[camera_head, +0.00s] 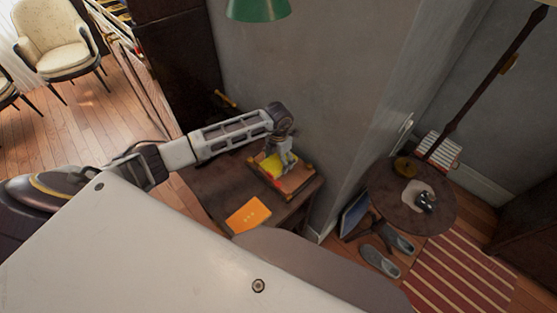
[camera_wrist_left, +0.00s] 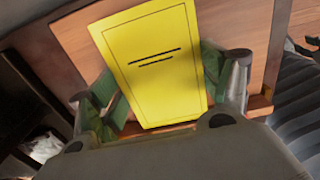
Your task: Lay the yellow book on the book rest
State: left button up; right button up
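The yellow book (camera_head: 272,164) is against the wooden book rest (camera_head: 299,184) on the small dark table. In the left wrist view the yellow book (camera_wrist_left: 155,62) is face-on and slightly tilted in front of the rest's brown board (camera_wrist_left: 80,40), its lower edge near the ledge. My left gripper (camera_head: 287,160) is over the rest. Its green fingers (camera_wrist_left: 158,92) are spread at either side of the book and look open; contact with the book is hard to judge. My right gripper is not in view.
An orange book (camera_head: 248,215) lies on the dark table (camera_head: 213,190) in front of the rest. A grey wall (camera_head: 320,70) rises behind the table. A round table (camera_head: 440,205) stands at the right, with shoes (camera_head: 380,261) on the floor below.

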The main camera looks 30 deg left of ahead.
aim_at(279, 161)
pick_arm(q)
jog(key=o, duration=0.4)
jog(key=shift+r, duration=0.1)
notch_tip(279, 161, up, 12)
jog(key=shift+r+b, duration=0.1)
jog(key=shift+b, duration=0.35)
dwell(0.4)
dwell(0.4)
